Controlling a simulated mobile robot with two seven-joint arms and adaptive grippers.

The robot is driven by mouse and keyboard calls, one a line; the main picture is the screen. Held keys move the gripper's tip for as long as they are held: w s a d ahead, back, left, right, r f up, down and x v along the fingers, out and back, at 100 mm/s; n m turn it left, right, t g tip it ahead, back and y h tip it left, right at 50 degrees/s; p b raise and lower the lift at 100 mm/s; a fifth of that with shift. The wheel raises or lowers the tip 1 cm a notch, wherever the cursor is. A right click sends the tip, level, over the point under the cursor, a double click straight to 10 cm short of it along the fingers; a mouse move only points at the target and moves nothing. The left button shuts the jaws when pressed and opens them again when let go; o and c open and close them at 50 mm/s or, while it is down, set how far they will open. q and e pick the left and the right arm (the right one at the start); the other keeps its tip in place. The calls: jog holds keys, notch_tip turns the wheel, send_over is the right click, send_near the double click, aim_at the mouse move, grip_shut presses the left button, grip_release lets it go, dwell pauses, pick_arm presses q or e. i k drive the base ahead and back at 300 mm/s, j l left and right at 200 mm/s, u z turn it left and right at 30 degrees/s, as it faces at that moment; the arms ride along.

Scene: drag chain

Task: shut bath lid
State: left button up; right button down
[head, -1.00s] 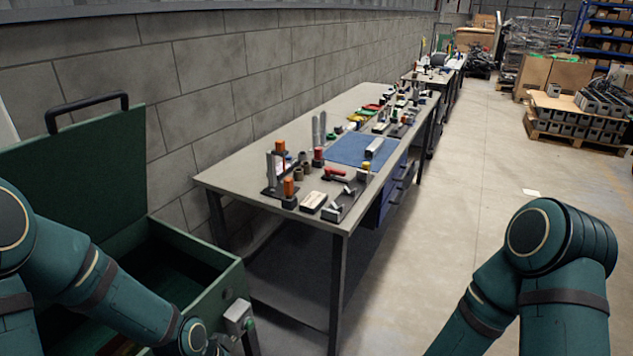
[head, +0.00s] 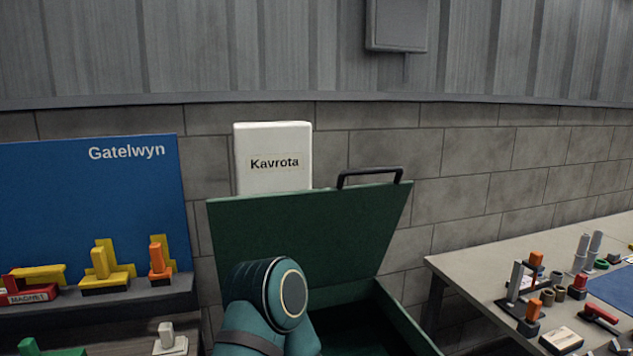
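The green bath has its lid (head: 310,230) raised, standing open and leaning back near the wall. A black handle (head: 370,176) sits on the lid's top edge. The open green bath box (head: 405,325) shows below the lid, with a dark inside. A teal arm link of mine covers the lower left of the lid and part of the box. Neither gripper shows in the head view.
A workbench (head: 470,265) with several tools and blocks stands right of the bath. A shelf (head: 120,305) with yellow, red and orange parts and a blue Gatelwyn board (head: 100,200) is at left. A white Kavrota box (head: 272,145) shows behind the lid.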

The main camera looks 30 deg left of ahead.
aim_at(340, 233)
jog(key=u, duration=0.75)
